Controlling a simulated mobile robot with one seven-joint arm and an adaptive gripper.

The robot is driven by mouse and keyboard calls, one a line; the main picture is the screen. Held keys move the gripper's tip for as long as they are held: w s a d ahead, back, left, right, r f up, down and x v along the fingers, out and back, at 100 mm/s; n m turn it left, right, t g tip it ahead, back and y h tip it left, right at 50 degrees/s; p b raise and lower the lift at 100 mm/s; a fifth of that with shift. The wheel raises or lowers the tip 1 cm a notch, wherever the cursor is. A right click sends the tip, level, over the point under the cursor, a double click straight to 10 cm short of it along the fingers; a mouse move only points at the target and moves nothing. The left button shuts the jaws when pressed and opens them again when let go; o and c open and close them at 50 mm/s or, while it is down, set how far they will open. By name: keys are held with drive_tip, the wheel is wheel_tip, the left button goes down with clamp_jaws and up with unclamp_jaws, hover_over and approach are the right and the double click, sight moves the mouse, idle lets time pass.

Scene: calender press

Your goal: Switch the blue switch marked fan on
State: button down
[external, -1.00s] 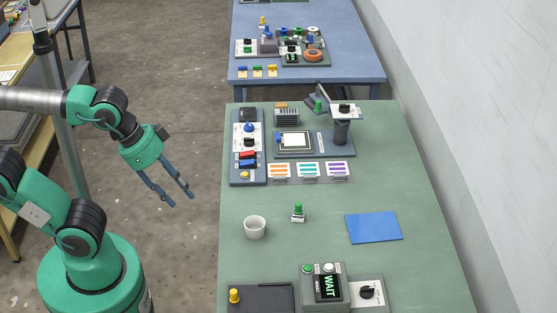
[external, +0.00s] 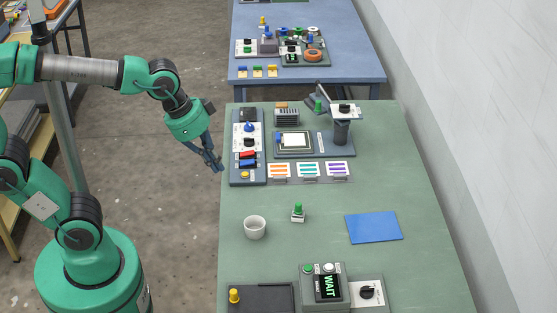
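The control panel (external: 238,179) stands along the left edge of the green table. It carries a blue rocker switch (external: 247,162) just below a red one, and a blue knob (external: 249,127) higher up. The labels are too small to read, so I cannot tell which is marked fan. My gripper (external: 219,168) is beside the panel's left side, apart from the switches, tilted down to the right. Its fingers come together at the tips and hold nothing that I can see.
A yellow button (external: 245,175) is below the rockers, and a black knob (external: 249,142) above them. A white cup (external: 255,227) stands nearer. The floor left of the table is open.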

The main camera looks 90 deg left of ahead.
drive_tip(key=w+a+f+g+p, duration=0.1)
drive_tip(key=w+a, duration=0.2)
drive_tip(key=a, duration=0.3)
drive_tip(key=w+a+f+p, duration=0.1)
drive_tip(key=w+a, duration=0.2)
drive_tip(key=a, duration=0.2)
drive_tip(key=g+p, duration=0.1)
drive_tip(key=p, duration=0.4)
hover_over(253, 162)
drive_tip(key=s, duration=0.4)
drive_tip(key=s+f+x, duration=0.1)
drive_tip(key=s+x, duration=0.2)
drive_tip(key=x, duration=1.1)
drive_tip(key=shift+d+r, duration=0.3)
drive_tip(key=shift+w+f, duration=0.1)
drive_tip(key=b+x, duration=0.1)
drive_tip(key=x, duration=0.5)
drive_tip(key=b+x, duration=0.1)
drive_tip(key=x, duration=0.6)
drive_tip(key=shift+d+f, duration=0.2)
drive_tip(key=shift+f, duration=0.15)
drive_tip(key=shift+g+p, duration=0.3)
drive_tip(key=shift+p, duration=0.05)
